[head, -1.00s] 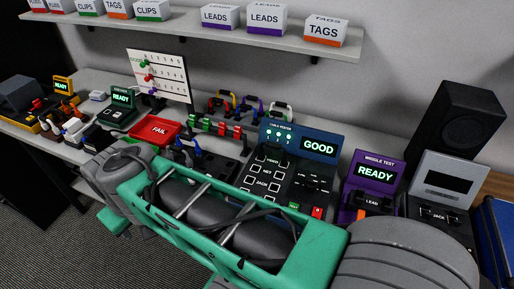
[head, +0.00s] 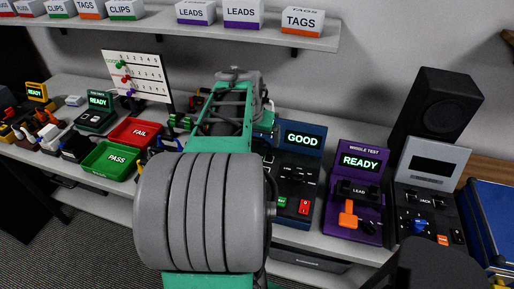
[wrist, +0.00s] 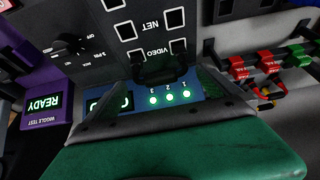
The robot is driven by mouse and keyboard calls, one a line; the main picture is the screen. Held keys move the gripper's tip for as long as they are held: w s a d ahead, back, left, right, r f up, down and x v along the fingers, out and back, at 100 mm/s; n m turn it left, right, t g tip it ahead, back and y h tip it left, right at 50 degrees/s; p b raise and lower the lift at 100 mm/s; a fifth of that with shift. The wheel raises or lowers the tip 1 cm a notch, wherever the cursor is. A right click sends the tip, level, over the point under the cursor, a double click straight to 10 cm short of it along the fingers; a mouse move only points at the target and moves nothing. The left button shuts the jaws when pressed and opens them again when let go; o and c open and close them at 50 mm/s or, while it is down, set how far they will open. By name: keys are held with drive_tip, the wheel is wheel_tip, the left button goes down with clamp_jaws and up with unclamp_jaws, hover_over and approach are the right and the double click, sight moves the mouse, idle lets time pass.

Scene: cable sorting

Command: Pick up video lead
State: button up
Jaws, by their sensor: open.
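In the wrist view, a black lead (wrist: 158,70) with a raised loop sits at the VIDEO sockets of the blue and dark cable tester (wrist: 135,28). My gripper (wrist: 165,75) is open, with its green fingers on either side of the black lead. I cannot tell whether they touch it. In the head view the tester (head: 303,140) reads GOOD, and my arm covers its left part. The lead and my fingers are hidden there.
A purple wiggle tester (head: 358,161) reading READY stands right of the cable tester. Red FAIL (head: 135,133) and green PASS (head: 110,160) trays lie to the left. Red and green connectors (wrist: 268,62) hang close by in the wrist view.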

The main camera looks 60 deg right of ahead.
drive_tip(key=shift+x, duration=0.9)
drive_tip(key=shift+r, duration=0.1)
drive_tip(key=c, duration=1.6)
drive_tip(key=shift+r, duration=0.1)
